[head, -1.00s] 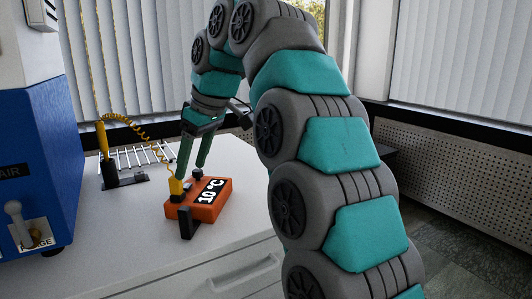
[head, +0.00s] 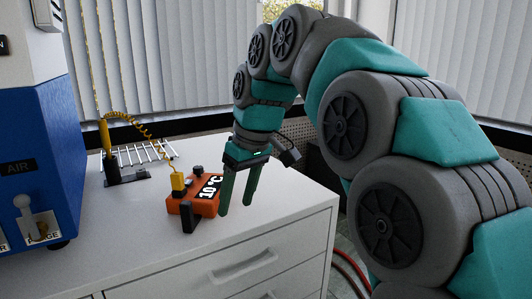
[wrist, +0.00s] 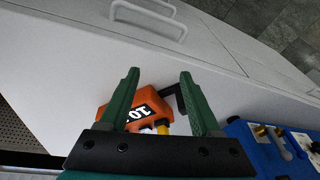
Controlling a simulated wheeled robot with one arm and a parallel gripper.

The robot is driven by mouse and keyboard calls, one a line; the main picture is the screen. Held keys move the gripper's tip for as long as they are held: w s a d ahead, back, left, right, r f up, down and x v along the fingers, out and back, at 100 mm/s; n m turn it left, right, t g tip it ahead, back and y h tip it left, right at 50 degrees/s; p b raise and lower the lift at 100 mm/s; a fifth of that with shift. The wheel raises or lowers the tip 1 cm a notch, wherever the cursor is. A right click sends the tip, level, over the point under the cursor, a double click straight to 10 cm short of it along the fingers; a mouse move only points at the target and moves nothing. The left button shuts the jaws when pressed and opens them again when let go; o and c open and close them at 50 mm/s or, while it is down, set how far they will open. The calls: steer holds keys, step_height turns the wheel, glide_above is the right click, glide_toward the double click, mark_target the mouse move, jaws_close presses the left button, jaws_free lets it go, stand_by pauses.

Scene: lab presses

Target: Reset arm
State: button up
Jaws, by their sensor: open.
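My gripper (head: 238,192) is open and empty, pointing down, with its two green fingers apart. In the head view it hangs just right of and in front of the orange device (head: 204,203), which reads 10°C and stands on the white counter. In the wrist view, my gripper (wrist: 160,85) shows both fingers spread, with the orange device (wrist: 110,111) partly hidden behind the left finger and the gripper body. I cannot tell how high the fingertips are above the counter.
A blue machine (head: 40,150) with a lever stands at the left. A yellow probe (head: 104,135) on a coiled cord stands in a black holder beside a wire rack (head: 145,153). The counter (head: 290,195) is bare to the right, above drawers (head: 245,262).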

steer(key=s+d+f+m+g+h, duration=0.1)
steer(key=s+d+f+m, duration=0.2)
steer(key=s+d+f, duration=0.3)
steer(key=s+d+f+m+g+h, duration=0.1)
steer(key=s+d+f+m, duration=0.2)
steer(key=s+d+f, duration=0.4)
steer(key=s+d+f+m+g, duration=0.1)
steer(key=s+d+f+m, duration=0.2)
steer(key=s+d+f, duration=0.4)
steer(key=s+f, duration=0.4)
steer(key=s, duration=0.4)
steer(key=shift+s+d+h, duration=0.25)
steer(key=shift+s+h, duration=0.15)
steer(key=shift+r, duration=0.1)
steer(key=shift+c, duration=0.3)
